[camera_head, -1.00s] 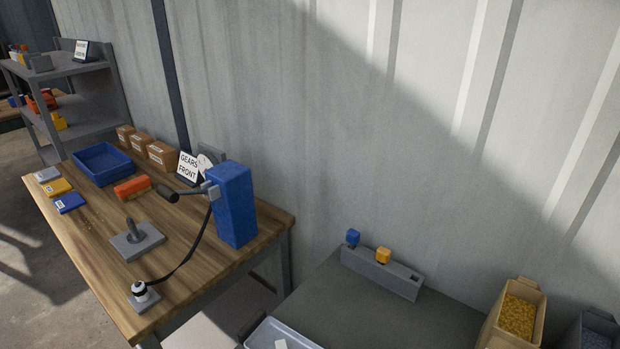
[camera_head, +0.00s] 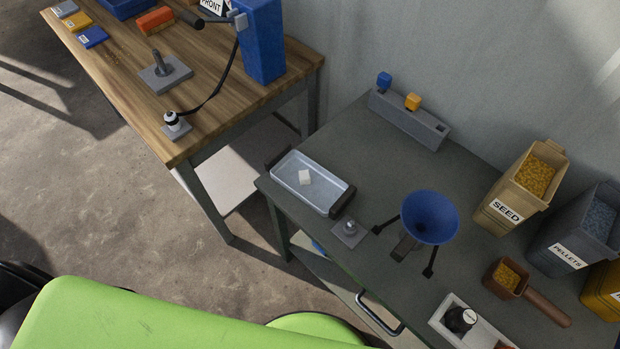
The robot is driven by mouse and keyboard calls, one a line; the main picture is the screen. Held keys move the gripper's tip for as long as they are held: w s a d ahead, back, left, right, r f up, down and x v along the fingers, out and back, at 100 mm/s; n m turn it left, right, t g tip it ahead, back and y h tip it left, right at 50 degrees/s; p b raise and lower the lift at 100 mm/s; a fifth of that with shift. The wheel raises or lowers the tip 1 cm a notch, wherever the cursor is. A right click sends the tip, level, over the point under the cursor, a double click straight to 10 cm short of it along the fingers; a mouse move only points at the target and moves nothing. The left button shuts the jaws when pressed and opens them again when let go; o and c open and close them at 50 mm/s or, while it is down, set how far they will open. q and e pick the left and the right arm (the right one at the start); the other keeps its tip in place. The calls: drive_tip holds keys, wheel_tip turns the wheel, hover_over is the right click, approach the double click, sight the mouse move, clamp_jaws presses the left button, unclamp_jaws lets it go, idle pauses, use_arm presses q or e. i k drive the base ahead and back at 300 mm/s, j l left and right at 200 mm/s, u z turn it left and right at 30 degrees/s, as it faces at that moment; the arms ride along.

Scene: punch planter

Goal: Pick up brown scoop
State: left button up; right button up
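The brown scoop (camera_head: 502,283) rests on the dark green table (camera_head: 335,130) at the lower right of the head view. Its square cup holds yellow grains and its handle (camera_head: 546,308) points to the lower right. It lies in front of the seed and pellet bins. Neither of my grippers shows in the head view.
Near the scoop stand the SEED bin (camera_head: 499,215), the PELLETS bin (camera_head: 567,257), a yellow bin (camera_head: 602,296), a white tray (camera_head: 440,313) with a dark-topped item, and a blue funnel (camera_head: 430,217). A metal tray (camera_head: 339,203) sits farther left. A wooden bench (camera_head: 135,90) stands upper left.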

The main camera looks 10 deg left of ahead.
sight(505, 278)
drive_tip(key=k+l, duration=0.15)
drive_tip(key=l, duration=0.25)
drive_tip(key=k+l+z, duration=0.1)
drive_tip(key=l, duration=0.25)
drive_tip(key=z, duration=0.9)
